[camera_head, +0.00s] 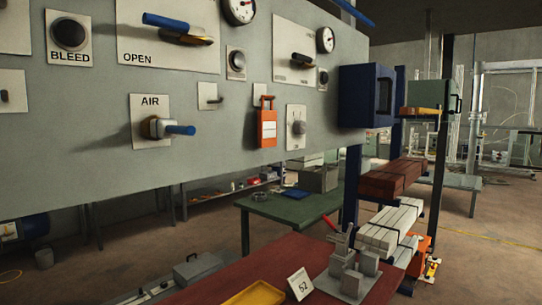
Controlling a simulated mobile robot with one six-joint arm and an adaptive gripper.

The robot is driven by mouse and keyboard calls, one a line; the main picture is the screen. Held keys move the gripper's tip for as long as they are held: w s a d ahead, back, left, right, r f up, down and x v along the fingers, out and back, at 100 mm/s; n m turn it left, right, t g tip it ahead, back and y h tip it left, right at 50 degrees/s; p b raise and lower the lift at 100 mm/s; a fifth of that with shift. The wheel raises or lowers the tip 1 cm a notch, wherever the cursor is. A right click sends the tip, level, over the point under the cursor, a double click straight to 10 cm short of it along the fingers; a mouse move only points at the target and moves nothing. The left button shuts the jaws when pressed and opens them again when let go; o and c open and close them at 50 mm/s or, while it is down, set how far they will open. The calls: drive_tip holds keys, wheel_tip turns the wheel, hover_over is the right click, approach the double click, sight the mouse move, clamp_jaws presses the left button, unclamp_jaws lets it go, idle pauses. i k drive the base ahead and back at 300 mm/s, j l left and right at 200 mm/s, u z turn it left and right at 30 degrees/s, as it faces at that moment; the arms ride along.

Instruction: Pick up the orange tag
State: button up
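What the loop hangs from is too small to tell. My gripper is not in view.
An AIR valve with a blue handle (180,130) sticks out left of the tag. A small plate with a knob (298,127) is close on its right. A dark blue box (367,96) stands at the panel's right end. Below is a red tabletop (235,275) with a yellow tray (255,294).

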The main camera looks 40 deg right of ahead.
sight(266, 120)
drive_tip(key=z, duration=0.95)
